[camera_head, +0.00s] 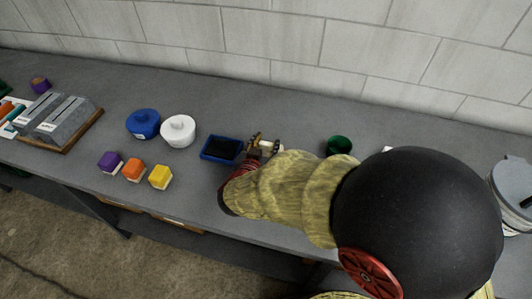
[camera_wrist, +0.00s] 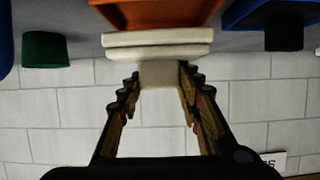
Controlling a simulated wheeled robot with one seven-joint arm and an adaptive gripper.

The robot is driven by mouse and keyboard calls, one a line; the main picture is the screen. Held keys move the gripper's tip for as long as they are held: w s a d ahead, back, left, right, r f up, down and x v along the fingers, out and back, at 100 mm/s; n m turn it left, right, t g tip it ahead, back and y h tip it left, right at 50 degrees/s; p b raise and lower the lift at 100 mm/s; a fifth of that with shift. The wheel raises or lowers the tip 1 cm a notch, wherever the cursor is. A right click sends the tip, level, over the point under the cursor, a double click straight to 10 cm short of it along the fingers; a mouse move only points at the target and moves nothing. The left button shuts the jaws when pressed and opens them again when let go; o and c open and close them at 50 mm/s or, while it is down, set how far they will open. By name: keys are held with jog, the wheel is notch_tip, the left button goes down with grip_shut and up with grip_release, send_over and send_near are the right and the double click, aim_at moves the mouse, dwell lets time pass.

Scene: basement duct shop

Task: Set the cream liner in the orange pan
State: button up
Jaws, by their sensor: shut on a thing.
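The cream liner (camera_wrist: 158,47) is between my gripper's fingertips (camera_wrist: 159,82) in the wrist view, gripped by its narrow block-like part, with its wide flat plates facing the orange pan. The orange pan (camera_wrist: 158,13) is at the top edge of that view, right by the liner and partly cut off. I cannot tell whether the liner touches it or is inside it. In the head view my gripper (camera_head: 264,145) is just right of the blue pan, and my arm hides the orange pan and most of the liner.
The blue pan (camera_head: 222,149) with a black inside is close by. A green cup (camera_head: 339,145) stands to the right. Blue (camera_head: 143,123) and white (camera_head: 178,130) lidded pots and purple, orange and yellow blocks (camera_head: 160,177) are left. A block wall runs behind.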

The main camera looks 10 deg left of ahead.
aim_at(264, 153)
jog(key=shift+w+f, duration=0.2)
jog(key=f+b, duration=0.1)
jog(key=f, duration=0.1)
jog(key=f+b, duration=0.1)
jog(key=shift+w+a+f+b, duration=0.1)
jog(key=shift+w+f+b, duration=0.1)
jog(key=shift+f+b, duration=0.2)
jog(key=shift+r, duration=0.15)
jog(key=o, duration=1.1)
jog(key=shift+o, duration=0.2)
